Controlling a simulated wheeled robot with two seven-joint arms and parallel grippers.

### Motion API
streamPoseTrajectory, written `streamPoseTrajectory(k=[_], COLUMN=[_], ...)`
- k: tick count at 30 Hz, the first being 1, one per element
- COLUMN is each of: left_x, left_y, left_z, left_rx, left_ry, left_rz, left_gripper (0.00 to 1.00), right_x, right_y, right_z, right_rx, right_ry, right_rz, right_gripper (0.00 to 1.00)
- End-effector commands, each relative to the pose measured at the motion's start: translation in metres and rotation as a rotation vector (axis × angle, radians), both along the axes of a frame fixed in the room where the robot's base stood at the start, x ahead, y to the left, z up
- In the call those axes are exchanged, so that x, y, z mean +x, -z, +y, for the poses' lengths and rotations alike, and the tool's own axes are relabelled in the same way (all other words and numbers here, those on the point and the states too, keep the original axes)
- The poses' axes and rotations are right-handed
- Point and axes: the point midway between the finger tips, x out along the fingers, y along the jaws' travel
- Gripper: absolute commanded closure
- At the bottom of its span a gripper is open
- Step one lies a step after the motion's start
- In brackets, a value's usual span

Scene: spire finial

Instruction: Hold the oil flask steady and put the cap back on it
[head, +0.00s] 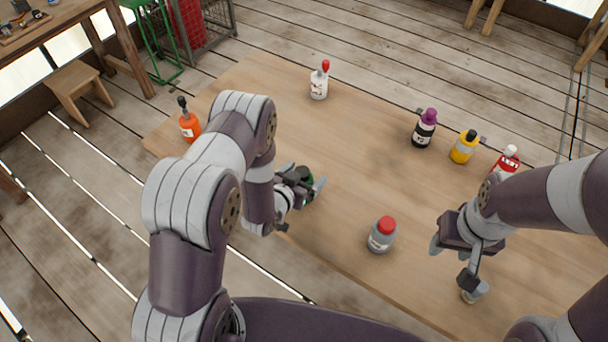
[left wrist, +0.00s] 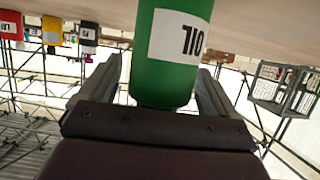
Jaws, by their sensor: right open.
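The green oil flask (left wrist: 165,80) stands large between the fingers of my left gripper (left wrist: 160,88) in the left wrist view. Its white label reads OIL upside down. A gap shows between the flask and the left-hand finger, so the gripper looks open around it. In the head view my left gripper (head: 303,181) is near the table's left front edge, with only a bit of the flask showing; its mouth cannot be made out. My right gripper (head: 453,263) is open at the right, low over the table.
A grey bottle with a red cap (head: 382,235) stands between my grippers on the wooden table (head: 340,130). Black (head: 424,130), yellow (head: 463,148) and red (head: 507,160) bottles stand at the right. White (head: 319,82) and orange (head: 189,124) bottles stand further back and left. The table's middle is clear.

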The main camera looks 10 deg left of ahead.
Motion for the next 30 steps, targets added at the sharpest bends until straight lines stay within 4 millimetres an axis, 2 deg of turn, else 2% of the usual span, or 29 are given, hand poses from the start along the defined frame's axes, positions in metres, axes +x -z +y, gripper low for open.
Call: streamPoseTrajectory(k=[8,11,22,27,30], left_x=[0.0,-0.009,-0.081,-0.101,-0.106], left_y=[-0.005,-0.006,-0.037,-0.046,-0.049], left_z=[0.0,0.003,0.023,0.029,0.03], left_rx=[0.0,0.0,-0.001,0.0,0.0], left_ry=[0.0,-0.001,-0.003,-0.002,-0.001], left_rz=[0.0,0.002,0.001,0.002,0.0], left_gripper=[0.1,0.1,0.1,0.1,0.1], right_x=[0.0,0.0,0.0,0.0,0.0], right_y=[-0.004,-0.002,0.005,0.006,0.006], right_z=[0.0,0.0,0.0,0.0,0.0], right_rx=[0.0,0.0,0.0,0.0,0.0], right_ry=[0.0,0.0,0.0,0.0,0.0], right_rz=[0.0,0.0,0.0,0.0,0.0], right_gripper=[0.53,0.53,0.53,0.53,0.53])
